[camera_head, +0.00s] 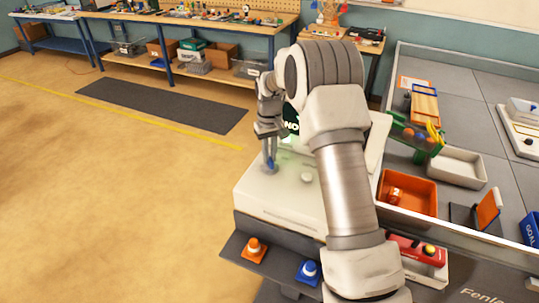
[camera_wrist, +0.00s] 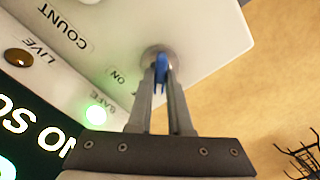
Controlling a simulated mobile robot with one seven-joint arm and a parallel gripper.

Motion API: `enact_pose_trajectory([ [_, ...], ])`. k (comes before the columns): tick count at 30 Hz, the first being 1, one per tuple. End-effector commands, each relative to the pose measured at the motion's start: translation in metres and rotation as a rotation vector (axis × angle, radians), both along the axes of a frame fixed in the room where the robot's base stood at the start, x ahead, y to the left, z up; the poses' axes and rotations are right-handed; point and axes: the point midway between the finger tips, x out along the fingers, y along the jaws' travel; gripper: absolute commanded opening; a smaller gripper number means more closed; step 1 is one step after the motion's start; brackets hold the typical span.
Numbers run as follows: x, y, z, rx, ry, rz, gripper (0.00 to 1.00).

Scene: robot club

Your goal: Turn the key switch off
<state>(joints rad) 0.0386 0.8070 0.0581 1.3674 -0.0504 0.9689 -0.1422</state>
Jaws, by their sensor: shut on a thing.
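The key switch has a blue key (camera_wrist: 161,74) in a round metal collar (camera_wrist: 155,52) on a white console panel, beside the label ON. The key also shows as a small blue piece in the head view (camera_head: 270,164), at the console's left side. My gripper (camera_wrist: 160,62) has its two fingers closed on either side of the key, which lines up with them. In the head view my gripper (camera_head: 269,150) reaches down to the console (camera_head: 262,200). The SAFE lamp (camera_wrist: 96,114) glows green; the LIVE lamp (camera_wrist: 18,57) is dull brown. Fingers hide part of the key.
A dark display (camera_wrist: 30,130) with partly cut-off text stands beside the lamps. An orange bin (camera_head: 408,204) is at right. Floor at left is clear.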

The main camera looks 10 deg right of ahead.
Motion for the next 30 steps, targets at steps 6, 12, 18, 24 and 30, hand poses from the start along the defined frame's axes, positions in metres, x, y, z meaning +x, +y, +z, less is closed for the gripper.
enact_pose_trajectory([
  [6, 0.0, 0.0, 0.001, -0.001, -0.002, 0.002, 0.0],
  [12, 0.0, 0.0, 0.001, -0.001, -0.001, 0.001, 0.47],
  [18, 0.0, 0.0, 0.0, -0.001, 0.0, 0.0, 0.47],
  [24, 0.001, 0.0, 0.011, 0.0, -0.003, 0.0, 0.47],
  [30, 0.001, 0.0, 0.052, 0.0, -0.006, 0.0, 0.47],
])
